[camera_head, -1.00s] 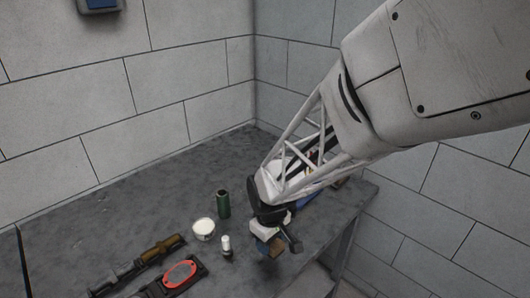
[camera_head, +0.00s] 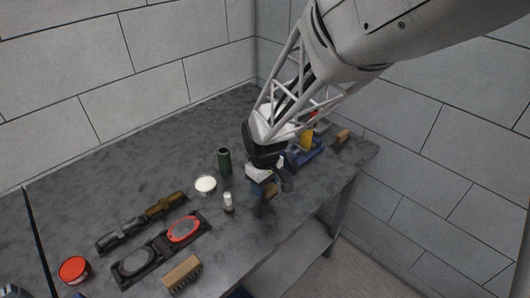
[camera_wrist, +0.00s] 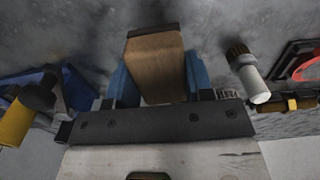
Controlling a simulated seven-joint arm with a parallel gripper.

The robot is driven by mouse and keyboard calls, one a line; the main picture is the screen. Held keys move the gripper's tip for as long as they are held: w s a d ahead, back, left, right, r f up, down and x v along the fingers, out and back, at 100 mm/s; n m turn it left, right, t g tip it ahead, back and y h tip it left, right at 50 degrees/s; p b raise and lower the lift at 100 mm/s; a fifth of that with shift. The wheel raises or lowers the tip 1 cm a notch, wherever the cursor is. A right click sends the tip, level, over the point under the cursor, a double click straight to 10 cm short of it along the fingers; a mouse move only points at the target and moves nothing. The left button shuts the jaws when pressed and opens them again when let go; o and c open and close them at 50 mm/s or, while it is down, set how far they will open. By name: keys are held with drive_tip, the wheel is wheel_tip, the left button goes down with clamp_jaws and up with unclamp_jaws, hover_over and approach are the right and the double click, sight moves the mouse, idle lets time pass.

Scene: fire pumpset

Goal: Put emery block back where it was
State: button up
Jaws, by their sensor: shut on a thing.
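The emery block (camera_wrist: 155,65) is a brown block with a dark edge at its far end. In the wrist view it sits between the two blue fingers of my gripper (camera_wrist: 158,80), which is shut on it. In the head view my gripper (camera_head: 265,186) points down over the right half of the grey table, right of a small white-capped vial (camera_head: 228,202). The block (camera_head: 268,190) shows only partly there, low between the fingers. I cannot tell whether it touches the table.
A green cylinder (camera_head: 224,162) and a white-topped tub (camera_head: 206,185) stand left of my gripper. A blue tool with a yellow part (camera_head: 306,150) and a small brown block (camera_head: 342,136) lie to its right. A black tray with a red oval (camera_head: 184,229) and a brush (camera_head: 182,273) lie front left.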

drive_tip(key=shift+w+f, duration=0.15)
drive_tip(key=shift+f, duration=1.65)
drive_tip(key=shift+f, duration=0.15)
drive_tip(key=o, duration=0.8)
drive_tip(key=shift+o, duration=0.2)
wheel_tip(320, 180, up, 12)
drive_tip(key=shift+r, duration=0.2)
